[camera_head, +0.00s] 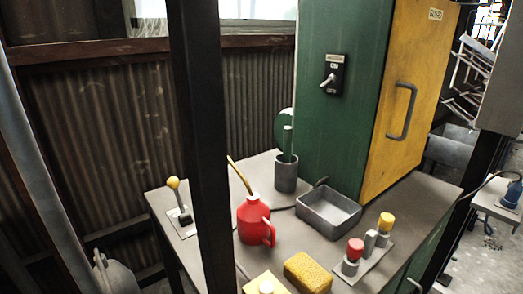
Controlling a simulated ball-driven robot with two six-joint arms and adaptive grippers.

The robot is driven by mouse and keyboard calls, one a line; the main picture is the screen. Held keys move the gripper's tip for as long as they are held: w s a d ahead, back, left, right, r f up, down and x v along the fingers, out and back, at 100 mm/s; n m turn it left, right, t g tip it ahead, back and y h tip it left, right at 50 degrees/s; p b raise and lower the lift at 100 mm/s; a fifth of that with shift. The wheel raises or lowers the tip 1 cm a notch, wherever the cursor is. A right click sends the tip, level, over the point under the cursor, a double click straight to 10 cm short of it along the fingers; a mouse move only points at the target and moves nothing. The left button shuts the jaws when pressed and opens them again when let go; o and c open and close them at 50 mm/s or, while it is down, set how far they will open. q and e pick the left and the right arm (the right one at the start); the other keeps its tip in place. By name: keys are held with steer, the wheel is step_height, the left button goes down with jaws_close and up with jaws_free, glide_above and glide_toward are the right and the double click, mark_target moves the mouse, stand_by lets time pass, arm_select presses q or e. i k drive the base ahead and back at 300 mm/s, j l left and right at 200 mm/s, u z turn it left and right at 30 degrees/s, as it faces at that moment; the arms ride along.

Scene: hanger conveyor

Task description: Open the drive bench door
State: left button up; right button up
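A tall green cabinet (335,140) stands on a grey bench (300,240). Its yellow front panel (425,75) looks like a door, with a grey bar handle (403,112) and a small label near the top. The yellow panel sits flush against the green side, with no gap visible. The bench's green front (430,255) shows at the lower right, with a small pale handle (414,285) at the bottom edge. I cannot tell from the picture which of these is the drive bench door. Neither gripper is in view.
A dark post (205,150) stands in front. The bench carries a red oil can (254,220), a grey tray (328,210), a grey cup (286,175), a yellow sponge (307,272), red and yellow buttons (355,248) and a yellow-knobbed lever (178,200). A switch (333,76) is on the cabinet side.

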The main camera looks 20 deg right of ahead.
mark_target(419, 265)
steer(key=z, duration=1.8)
